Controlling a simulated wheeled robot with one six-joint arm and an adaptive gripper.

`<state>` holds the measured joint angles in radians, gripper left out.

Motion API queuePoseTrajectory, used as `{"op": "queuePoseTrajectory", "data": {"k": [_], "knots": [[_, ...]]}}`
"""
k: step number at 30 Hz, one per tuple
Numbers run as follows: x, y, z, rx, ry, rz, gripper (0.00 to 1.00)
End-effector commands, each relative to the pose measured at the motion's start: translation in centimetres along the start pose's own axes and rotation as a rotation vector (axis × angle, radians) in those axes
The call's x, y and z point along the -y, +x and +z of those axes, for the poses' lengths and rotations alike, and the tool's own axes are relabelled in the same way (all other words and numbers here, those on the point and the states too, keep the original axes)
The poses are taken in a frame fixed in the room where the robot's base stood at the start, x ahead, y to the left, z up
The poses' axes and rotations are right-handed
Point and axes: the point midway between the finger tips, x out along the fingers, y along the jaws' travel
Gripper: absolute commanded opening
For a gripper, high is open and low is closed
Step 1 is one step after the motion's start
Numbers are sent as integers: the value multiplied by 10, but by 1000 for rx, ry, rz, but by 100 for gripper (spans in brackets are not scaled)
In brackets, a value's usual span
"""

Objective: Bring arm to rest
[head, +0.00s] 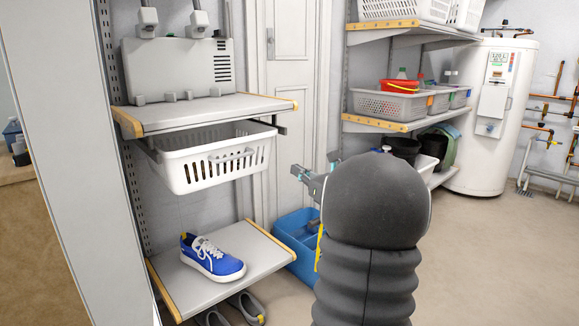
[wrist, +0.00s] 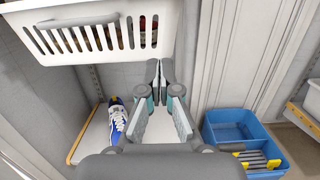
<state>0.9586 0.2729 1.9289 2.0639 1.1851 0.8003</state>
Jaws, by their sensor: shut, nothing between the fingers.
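My gripper (wrist: 157,80) is shut and empty, its two fingertips together in the wrist view. It hangs in front of the left shelving, just below and to the right of the white basket (wrist: 90,50) in that view. In the head view, my gripper (head: 305,174) shows only in part at the left of my dark arm, which hides the rest. A blue shoe with white laces (head: 212,258) sits on the low shelf; it also shows in the wrist view (wrist: 117,118), to the left of my fingers.
A blue divided tub (head: 290,225) stands on the floor beside the low shelf (head: 268,262). The white basket (head: 215,160) hangs under the upper shelf (head: 205,112). Grey shoes (head: 248,307) lie on the floor. A white water heater (head: 500,115) stands back right; open floor lies before it.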

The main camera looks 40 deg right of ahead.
Motion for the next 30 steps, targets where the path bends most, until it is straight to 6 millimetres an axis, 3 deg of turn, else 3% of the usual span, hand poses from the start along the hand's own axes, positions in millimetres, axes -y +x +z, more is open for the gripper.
{"op": "queuePoseTrajectory", "data": {"k": [14,17,23,30], "knots": [[0,-9,-1,-2,-35,-2,0],[-5,-10,-13,-55,-130,25,0],[-45,-31,-79,-275,-365,208,0],[-133,-76,-119,-485,-743,588,0]]}}
